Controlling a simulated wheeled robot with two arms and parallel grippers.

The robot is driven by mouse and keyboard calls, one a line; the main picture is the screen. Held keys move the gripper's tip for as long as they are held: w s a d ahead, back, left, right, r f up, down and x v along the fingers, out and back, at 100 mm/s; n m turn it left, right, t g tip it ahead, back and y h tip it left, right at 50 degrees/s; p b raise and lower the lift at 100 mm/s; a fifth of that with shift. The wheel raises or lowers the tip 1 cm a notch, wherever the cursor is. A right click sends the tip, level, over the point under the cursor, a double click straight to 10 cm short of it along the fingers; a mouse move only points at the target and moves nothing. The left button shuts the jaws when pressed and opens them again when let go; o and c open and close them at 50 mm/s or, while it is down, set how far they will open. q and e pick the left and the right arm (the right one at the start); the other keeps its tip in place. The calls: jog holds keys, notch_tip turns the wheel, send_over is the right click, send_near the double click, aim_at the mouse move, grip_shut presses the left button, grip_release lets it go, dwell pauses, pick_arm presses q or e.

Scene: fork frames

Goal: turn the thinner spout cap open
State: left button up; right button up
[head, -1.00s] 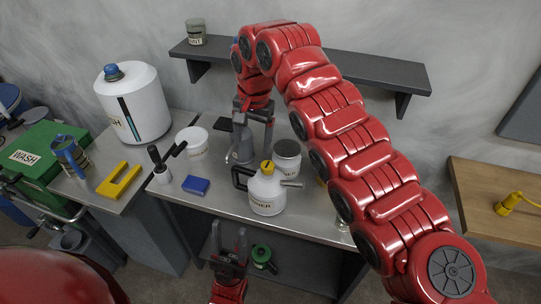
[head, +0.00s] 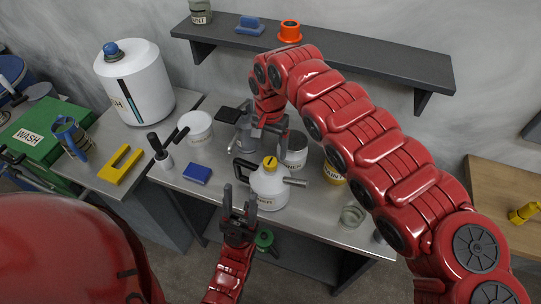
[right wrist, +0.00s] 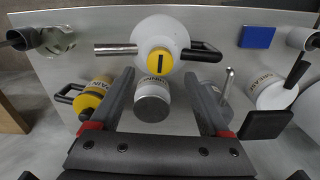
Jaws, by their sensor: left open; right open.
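The thinner jug (head: 268,188) is white, with a yellow cap (head: 270,163) on top, a black handle on its left and a grey metal spout on its right. It stands upright at the front of the bench. In the right wrist view the cap (right wrist: 161,62) bears a dark bar, roughly lined up with the finger gap. My right gripper (head: 263,130) is open and empty, above and behind the jug, apart from the cap. Its fingers (right wrist: 160,82) also show in the right wrist view. My left gripper (head: 240,192) is open and empty, in front and left of the jug.
A grey can (head: 294,150) stands close behind the jug. A yellow paint can (head: 333,174) and a glass jar (head: 352,214) are to the right. A blue block (head: 197,174) and a white tub (head: 196,128) are left. A shelf (head: 350,63) hangs behind.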

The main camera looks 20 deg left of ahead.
aim_at(270, 161)
notch_tip(270, 161, down, 6)
jog(key=shift+s+r+p, duration=0.1)
jog(key=shift+r+p, duration=0.1)
jog(key=shift+p, duration=0.65)
jog(key=shift+f, duration=0.45)
grip_shut()
